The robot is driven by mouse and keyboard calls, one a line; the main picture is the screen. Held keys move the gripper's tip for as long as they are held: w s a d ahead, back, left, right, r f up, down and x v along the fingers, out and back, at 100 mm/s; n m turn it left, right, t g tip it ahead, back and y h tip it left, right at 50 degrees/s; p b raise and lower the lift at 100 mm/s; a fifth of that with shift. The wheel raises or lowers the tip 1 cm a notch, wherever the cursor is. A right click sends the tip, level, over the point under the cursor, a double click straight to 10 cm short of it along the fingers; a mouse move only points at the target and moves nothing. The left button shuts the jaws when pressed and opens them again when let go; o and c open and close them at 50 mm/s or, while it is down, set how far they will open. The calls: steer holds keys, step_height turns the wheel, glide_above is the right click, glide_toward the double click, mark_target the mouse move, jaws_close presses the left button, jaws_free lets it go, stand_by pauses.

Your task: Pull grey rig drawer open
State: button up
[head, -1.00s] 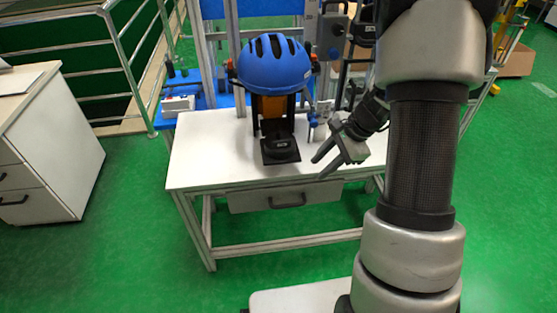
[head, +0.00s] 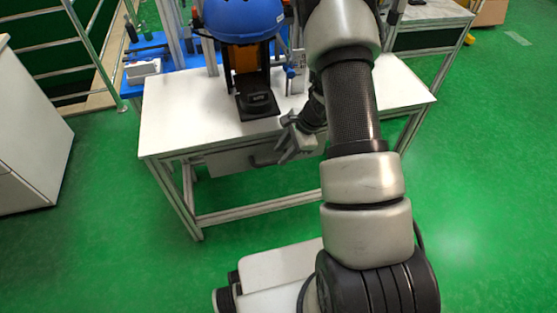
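The grey rig drawer (head: 228,162) hangs under the front edge of the white rig table and looks shut. Its dark handle (head: 262,162) shows on the front, with its right end hidden behind my gripper. My gripper (head: 284,152) is at the table's front edge, just right of the handle, with its fingers pointing left and down toward it. The fingers look spread, with nothing seen between them. I cannot tell whether a finger touches the handle. My arm hides the right part of the drawer front.
The white table (head: 185,118) carries a blue helmet (head: 243,18) on a black stand with a dark base (head: 258,104). A white cabinet (head: 30,140) stands at the left. Green floor is free in front of the table.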

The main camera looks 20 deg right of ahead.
steer(key=shift+x, duration=1.7)
jaws_close()
